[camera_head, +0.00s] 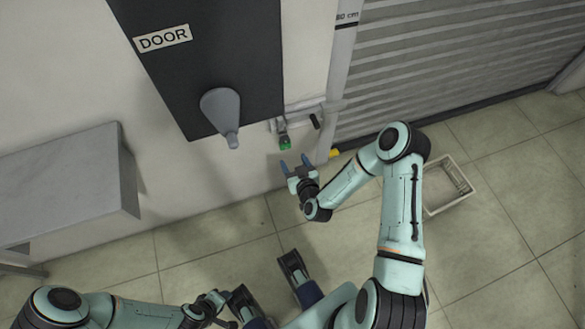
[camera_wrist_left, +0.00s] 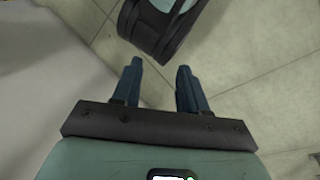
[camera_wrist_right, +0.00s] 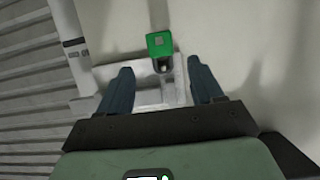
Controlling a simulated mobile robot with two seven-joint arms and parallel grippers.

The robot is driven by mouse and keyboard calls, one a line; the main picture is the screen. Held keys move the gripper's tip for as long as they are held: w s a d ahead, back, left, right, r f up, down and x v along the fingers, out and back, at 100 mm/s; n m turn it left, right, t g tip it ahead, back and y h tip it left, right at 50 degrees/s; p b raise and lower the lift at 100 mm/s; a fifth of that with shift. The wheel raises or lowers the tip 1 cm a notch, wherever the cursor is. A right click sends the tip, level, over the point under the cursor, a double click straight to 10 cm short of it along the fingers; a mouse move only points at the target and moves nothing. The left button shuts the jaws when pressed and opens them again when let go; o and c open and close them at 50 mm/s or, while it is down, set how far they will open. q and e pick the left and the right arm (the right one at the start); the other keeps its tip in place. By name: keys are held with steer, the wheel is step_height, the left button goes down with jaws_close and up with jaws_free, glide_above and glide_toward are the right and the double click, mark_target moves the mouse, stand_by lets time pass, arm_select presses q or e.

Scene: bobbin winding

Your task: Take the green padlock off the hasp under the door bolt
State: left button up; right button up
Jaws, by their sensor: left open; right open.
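The green padlock (camera_head: 285,143) hangs at the lower end of the hasp (camera_head: 281,126), on the wall under the door bolt (camera_head: 304,107). In the right wrist view the padlock (camera_wrist_right: 160,44) shows just beyond and between the fingertips, against a pale metal plate. My right gripper (camera_head: 295,163) is open and empty, a little below the padlock and apart from it; its fingers also show in the right wrist view (camera_wrist_right: 161,75). My left gripper (camera_wrist_left: 158,65) is open and empty over the floor, far from the padlock, low in the head view.
A dark panel marked DOOR (camera_head: 215,50) with a grey handle (camera_head: 222,112) is left of the bolt. A slatted shutter (camera_head: 450,60) and a pale post (camera_head: 341,70) stand right. A grey wall shelf (camera_head: 70,180) is left. A crate (camera_head: 467,188) sits on the floor.

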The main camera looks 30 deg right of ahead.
mark_target(286, 145)
steer(key=b+x, duration=0.3)
steer(key=x, duration=0.3)
steer(key=shift+w+f, duration=0.1)
steer(key=shift+w, duration=0.1)
arm_select(q)
steer(key=w+a+f+t+y+b, duration=0.1)
steer(key=w+a+f, duration=0.2)
steer(key=w+f, duration=0.1)
steer(key=shift+w+a+f+t, duration=0.15)
steer(key=shift+w+f+t, duration=0.15)
steer(key=shift+w, duration=0.5)
arm_select(e)
steer(key=shift+x, duration=1.05)
steer(key=c, duration=1.1)
arm_select(q)
steer(key=shift+r, duration=0.1)
steer(key=shift+r+p, duration=0.4)
steer(key=shift+p, duration=0.05)
arm_select(e)
steer(key=shift+r, duration=0.65)
steer(key=shift+s, duration=0.1)
